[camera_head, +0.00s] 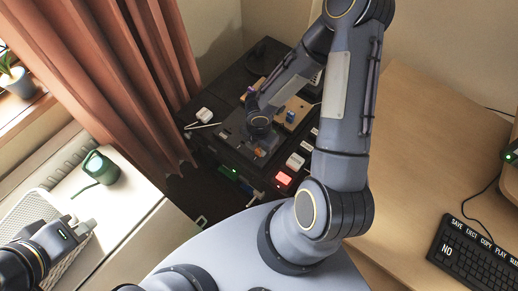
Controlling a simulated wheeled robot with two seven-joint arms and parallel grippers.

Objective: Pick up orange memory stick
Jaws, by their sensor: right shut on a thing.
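The orange memory stick (259,153) shows as a small orange patch at the tips of my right gripper (259,149), over the dark desk unit. My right gripper is shut on it; the wrist and fingers hide most of the stick. I cannot tell whether the stick is clear of the surface. My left gripper (85,228) is far away at the lower left, over a white wire basket, and its finger opening is too unclear to judge.
The black desk unit (222,139) holds a wooden block (294,112), a white box (204,115) and a red lit key (284,179). A green watering can (100,168) stands on the white sill cabinet. A keyboard (470,258) lies on the wooden desk (420,150), which is mostly clear.

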